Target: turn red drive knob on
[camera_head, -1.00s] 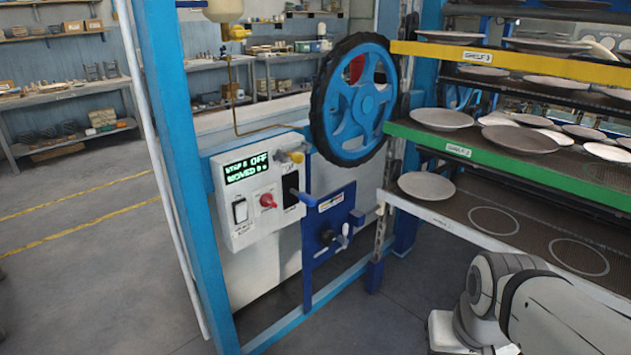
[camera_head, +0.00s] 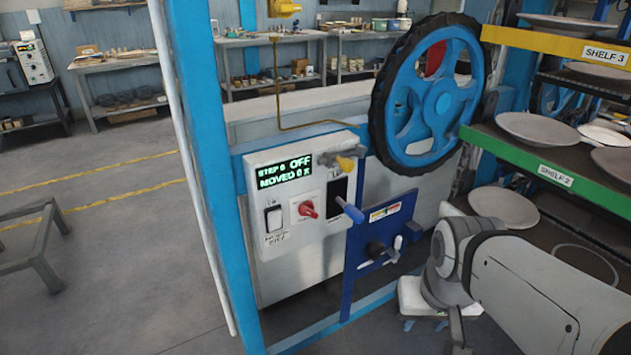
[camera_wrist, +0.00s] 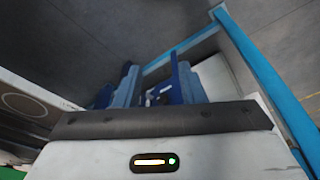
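The red drive knob (camera_head: 307,209) sits on the white control panel (camera_head: 262,164), whose green display reads "OFF" and "MOVED 0". My gripper (camera_head: 424,325) is low at the right, apart from the knob and below its height, with its blue fingertips just showing under the pale gripper body. In the wrist view my gripper (camera_wrist: 155,88) has its two blue fingers apart with nothing visible between them. The knob is not visible in the wrist view.
A white rocker switch (camera_head: 274,219) is left of the knob. A blue lever (camera_head: 349,210) and a blue bracket (camera_head: 361,262) stand right of it. A large handwheel (camera_head: 437,95) is above right. A blue post (camera_head: 211,150) stands left. Plate shelves (camera_head: 560,170) are at right.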

